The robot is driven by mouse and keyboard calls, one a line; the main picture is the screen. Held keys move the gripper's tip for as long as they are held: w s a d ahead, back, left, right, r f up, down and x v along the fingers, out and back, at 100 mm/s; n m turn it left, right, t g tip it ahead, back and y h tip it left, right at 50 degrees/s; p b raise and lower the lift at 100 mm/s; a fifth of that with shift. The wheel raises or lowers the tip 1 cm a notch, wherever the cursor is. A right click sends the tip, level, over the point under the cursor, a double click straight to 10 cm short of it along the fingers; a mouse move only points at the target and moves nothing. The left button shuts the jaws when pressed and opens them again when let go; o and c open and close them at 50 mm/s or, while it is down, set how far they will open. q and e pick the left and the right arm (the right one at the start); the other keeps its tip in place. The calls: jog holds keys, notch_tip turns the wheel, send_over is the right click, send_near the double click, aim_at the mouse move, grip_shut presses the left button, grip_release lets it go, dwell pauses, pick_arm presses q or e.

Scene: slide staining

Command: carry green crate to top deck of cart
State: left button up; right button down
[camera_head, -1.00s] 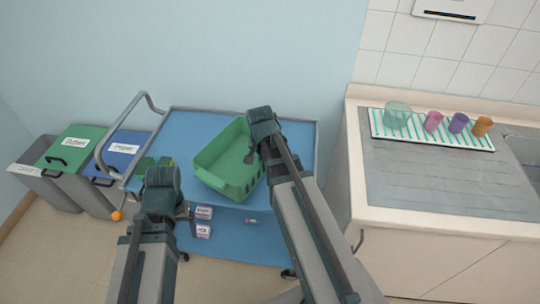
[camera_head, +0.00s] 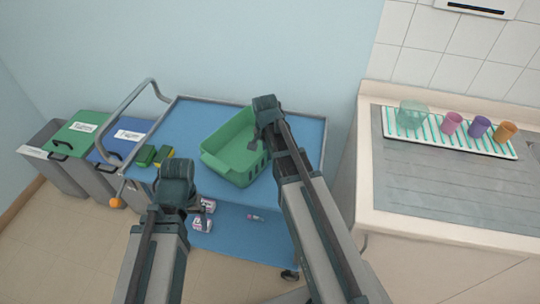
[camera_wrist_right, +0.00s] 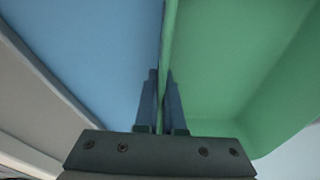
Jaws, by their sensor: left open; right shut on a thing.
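The green crate (camera_head: 232,152) is at the top deck (camera_head: 190,122) of the blue cart, slightly tilted in the head view. I cannot tell whether its base touches the deck. My right gripper (camera_head: 260,140) is shut on the crate's right wall. In the right wrist view the two fingers (camera_wrist_right: 161,105) pinch the green wall (camera_wrist_right: 167,60), with the blue deck (camera_wrist_right: 95,45) on one side and the crate's inside on the other. My left gripper (camera_head: 190,200) is open and empty, low in front of the cart's front edge; its fingertips are partly hidden.
Two sponges (camera_head: 155,156) lie on the deck left of the crate. Small boxes (camera_head: 203,222) sit on the cart's lower deck. Bins (camera_head: 80,140) stand left. A counter (camera_head: 440,230) with a draining mat and cups (camera_head: 452,124) stands right. The deck behind the crate is clear.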

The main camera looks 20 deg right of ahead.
jog(key=shift+f, duration=0.2)
jog(key=c, duration=1)
grip_release()
jog(key=shift+r, duration=0.1)
jog(key=shift+r, duration=0.2)
notch_tip(320, 180, up, 12)
jog(key=s+a+p, duration=0.1)
jog(key=p, duration=1.1)
jog(key=s+a+n, duration=0.5)
jog(key=s+a+n+g, duration=0.1)
jog(key=s+a+n, duration=0.4)
jog(key=a, duration=0.1)
jog(key=s+a+n, duration=0.5)
jog(key=s+a, duration=0.1)
jog(key=shift+f, duration=0.1)
